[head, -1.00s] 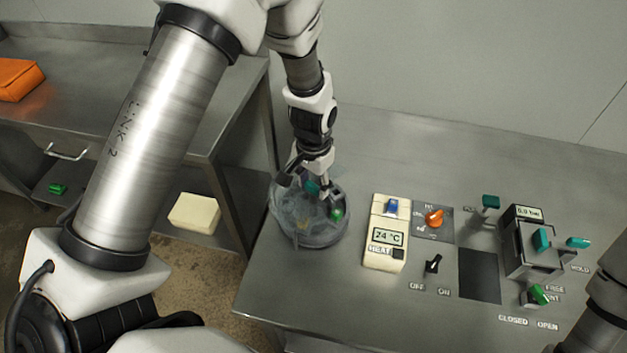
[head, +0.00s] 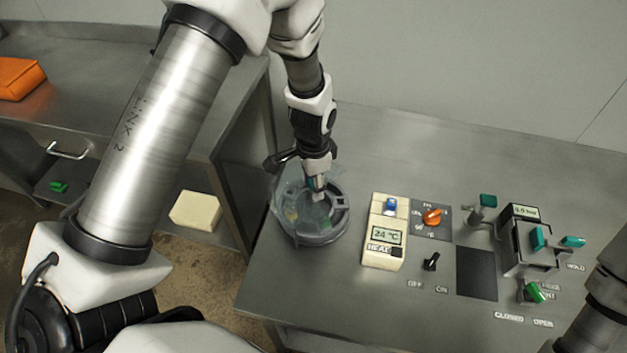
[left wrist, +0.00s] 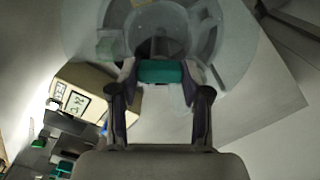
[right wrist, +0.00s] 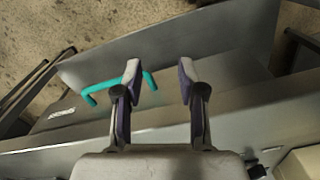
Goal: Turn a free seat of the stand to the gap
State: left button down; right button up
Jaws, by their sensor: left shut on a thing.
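The round stand (head: 331,233) is greyish and see-through, with ring-shaped openings, on the left end of the steel bench. It also shows in the left wrist view (left wrist: 235,60). My left gripper (head: 317,190) reaches down over its middle and is shut on a teal grip (left wrist: 160,72). A pale green thing (left wrist: 108,45) shows dimly in the stand beside the grip. The gap is hard to tell in these views. My right gripper (right wrist: 158,80) is open and empty, over the bench's front edge, with a teal handle (right wrist: 120,85) beyond its fingers.
Right of the stand are a cream heater box (head: 384,252), an orange knob (head: 432,216), a black switch (head: 431,262) and a clamp unit (head: 528,245) with teal levers. An orange case (head: 18,78) lies on the left counter. A cream block (head: 195,211) lies below it.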

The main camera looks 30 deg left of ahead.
pick_arm(q)
jog(key=shift+s+m, duration=0.1)
jog(key=shift+m, duration=1.7)
jog(key=c, duration=0.5)
grip_release()
jog(key=shift+r, duration=0.1)
notch_tip(320, 180, up, 12)
jog(key=shift+f, duration=0.15)
